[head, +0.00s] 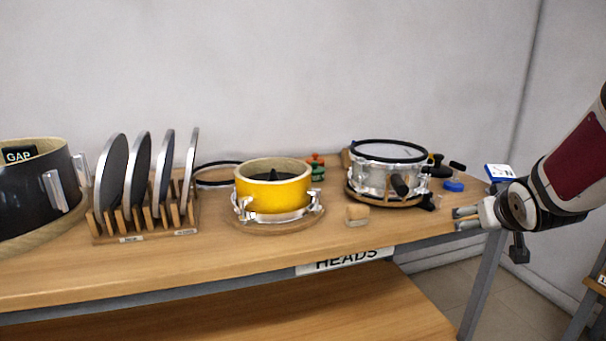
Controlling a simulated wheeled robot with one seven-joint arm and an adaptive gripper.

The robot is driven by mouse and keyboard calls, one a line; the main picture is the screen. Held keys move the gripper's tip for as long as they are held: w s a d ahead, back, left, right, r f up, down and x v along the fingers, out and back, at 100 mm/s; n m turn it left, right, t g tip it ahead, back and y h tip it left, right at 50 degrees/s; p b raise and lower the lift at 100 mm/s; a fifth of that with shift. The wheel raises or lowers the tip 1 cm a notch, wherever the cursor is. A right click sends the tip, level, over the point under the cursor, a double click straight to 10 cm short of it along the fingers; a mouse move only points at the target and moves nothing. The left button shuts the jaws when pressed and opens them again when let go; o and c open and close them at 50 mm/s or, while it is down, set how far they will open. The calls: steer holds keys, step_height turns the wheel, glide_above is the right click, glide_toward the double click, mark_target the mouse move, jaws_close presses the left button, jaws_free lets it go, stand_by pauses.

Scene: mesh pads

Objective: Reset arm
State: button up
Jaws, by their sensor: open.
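My gripper (466,218) is at the right, at the end of my arm, beside the right end of the wooden bench (270,262). Its two fingers point left and stand apart, with nothing visible between them. The clear drum with a black rim (385,178) stands on the bench to the left of my gripper, with a gap between them. Whether the fingertips touch the bench cannot be told from this view.
A yellow drum (273,198) stands mid-bench. A wooden rack (150,228) holds several grey discs. A black drum shell (38,200) is at the far left. A blue-and-white box (500,172) is behind my gripper.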

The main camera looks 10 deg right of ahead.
steer(key=s+a+n+g+y, duration=0.1)
steer(key=s+a+g+y, duration=0.1)
steer(key=s+a, duration=0.6)
steer(key=s+a+g+y, duration=0.1)
steer(key=s+a+g, duration=0.3)
steer(key=a, duration=0.7)
steer(key=s+a+f+n+g+y, duration=0.1)
steer(key=s+a+g+y, duration=0.1)
steer(key=s+a, duration=0.5)
steer(key=s+a+f+n+g+y, duration=0.15)
steer(key=s+a, duration=0.25)
steer(key=s, duration=0.7)
step_height(320, 180, up, 27)
steer(key=t+p, duration=0.4)
steer(key=p, duration=2.1)
steer(key=shift+w+d+r, duration=0.15)
steer(key=shift+d+r, duration=0.05)
steer(key=shift+d, duration=0.05)
